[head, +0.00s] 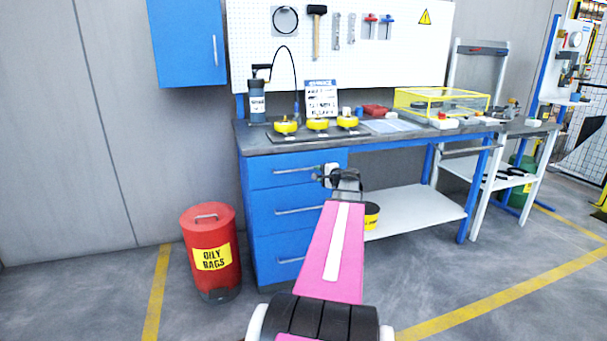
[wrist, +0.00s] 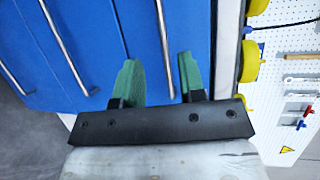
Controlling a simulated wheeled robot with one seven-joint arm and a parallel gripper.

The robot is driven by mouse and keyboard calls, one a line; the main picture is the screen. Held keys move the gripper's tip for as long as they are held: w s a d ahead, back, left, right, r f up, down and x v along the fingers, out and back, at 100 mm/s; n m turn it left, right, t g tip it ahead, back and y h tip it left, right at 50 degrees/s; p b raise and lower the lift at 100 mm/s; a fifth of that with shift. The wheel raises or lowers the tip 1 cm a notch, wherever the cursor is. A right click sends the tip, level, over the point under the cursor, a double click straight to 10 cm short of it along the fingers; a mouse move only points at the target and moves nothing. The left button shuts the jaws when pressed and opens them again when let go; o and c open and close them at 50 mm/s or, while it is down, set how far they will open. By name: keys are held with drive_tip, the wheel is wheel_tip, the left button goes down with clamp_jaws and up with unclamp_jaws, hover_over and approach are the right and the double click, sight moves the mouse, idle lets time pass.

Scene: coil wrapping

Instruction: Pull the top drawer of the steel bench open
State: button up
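The top drawer (head: 262,177) is the uppermost blue front on the left side of the steel bench (head: 385,143), and it looks closed. Its handle (head: 290,170) is a horizontal metal bar. My gripper (head: 322,177) is at the right part of this drawer front, partly hidden by my arm. In the wrist view my gripper (wrist: 157,60) is open, with green fingers apart. The top drawer (wrist: 195,25) fills the view ahead, and its handle (wrist: 163,40) runs between the fingers in the picture. I see no finger touching it; the depth gap is unclear.
Two lower drawers with bar handles (head: 288,261) are below. A red oily-rags bin (head: 212,275) stands on the floor left of the bench. Yellow-topped items (head: 318,124) and a clear yellow-edged box (head: 440,103) are on the benchtop. The floor in front is clear.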

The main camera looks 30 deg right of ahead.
drive_tip(key=x, duration=1)
drive_tip(key=shift+w+d, duration=0.1)
drive_tip(key=shift+w, duration=0.25)
clamp_jaws()
